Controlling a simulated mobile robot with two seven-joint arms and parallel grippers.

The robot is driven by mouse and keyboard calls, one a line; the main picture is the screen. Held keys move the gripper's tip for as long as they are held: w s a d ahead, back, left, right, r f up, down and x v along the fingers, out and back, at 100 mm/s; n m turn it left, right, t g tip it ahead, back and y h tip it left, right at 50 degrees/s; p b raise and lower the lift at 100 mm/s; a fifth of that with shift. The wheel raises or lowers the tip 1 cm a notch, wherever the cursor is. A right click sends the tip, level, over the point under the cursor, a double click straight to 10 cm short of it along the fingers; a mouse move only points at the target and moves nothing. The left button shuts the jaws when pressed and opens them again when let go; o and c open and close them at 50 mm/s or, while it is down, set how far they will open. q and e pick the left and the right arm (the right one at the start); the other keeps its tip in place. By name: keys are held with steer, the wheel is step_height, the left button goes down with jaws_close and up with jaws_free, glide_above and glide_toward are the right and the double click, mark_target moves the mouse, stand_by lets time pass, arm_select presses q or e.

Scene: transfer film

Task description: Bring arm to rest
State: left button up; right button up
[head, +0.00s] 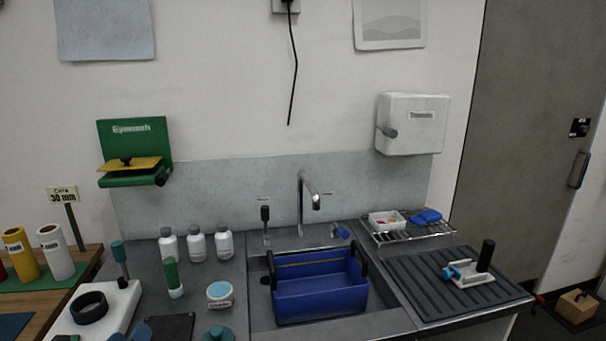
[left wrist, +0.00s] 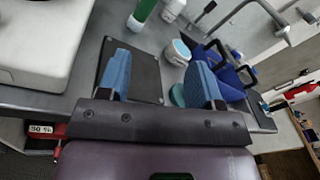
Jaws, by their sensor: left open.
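My left gripper (head: 131,335) shows only as blue fingertips at the bottom edge of the head view, low at the left of the counter. In the left wrist view my left gripper (left wrist: 160,80) has its two blue fingers wide apart. Nothing is between them but the view of a dark flat plate (left wrist: 146,78) beyond. The same plate (head: 170,328) lies on the counter in the head view. My right gripper is in neither view.
A blue basin (head: 320,295) sits in the sink under the tap (head: 302,205). A white device (head: 112,310), a white jar (head: 219,293) and several bottles (head: 197,244) stand at left. A ribbed drainboard (head: 425,290) bears a white piece with a black post (head: 486,255).

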arm_select(q)
steer(key=s+d+f+n+g, duration=0.3)
steer(key=s+f+n, duration=0.5)
steer(key=n, duration=0.6)
steer(key=s+d+f+n+g+h, duration=0.1)
steer(key=s+d+f+n+g, duration=0.1)
steer(key=s+d+f+n, duration=0.3)
steer(key=s+f+n, duration=0.4)
steer(key=s+n, duration=0.2)
steer(key=n, duration=0.4)
steer(key=shift+d+f+g, duration=0.15)
steer(key=shift+f+g, duration=0.1)
steer(key=shift+g, duration=0.15)
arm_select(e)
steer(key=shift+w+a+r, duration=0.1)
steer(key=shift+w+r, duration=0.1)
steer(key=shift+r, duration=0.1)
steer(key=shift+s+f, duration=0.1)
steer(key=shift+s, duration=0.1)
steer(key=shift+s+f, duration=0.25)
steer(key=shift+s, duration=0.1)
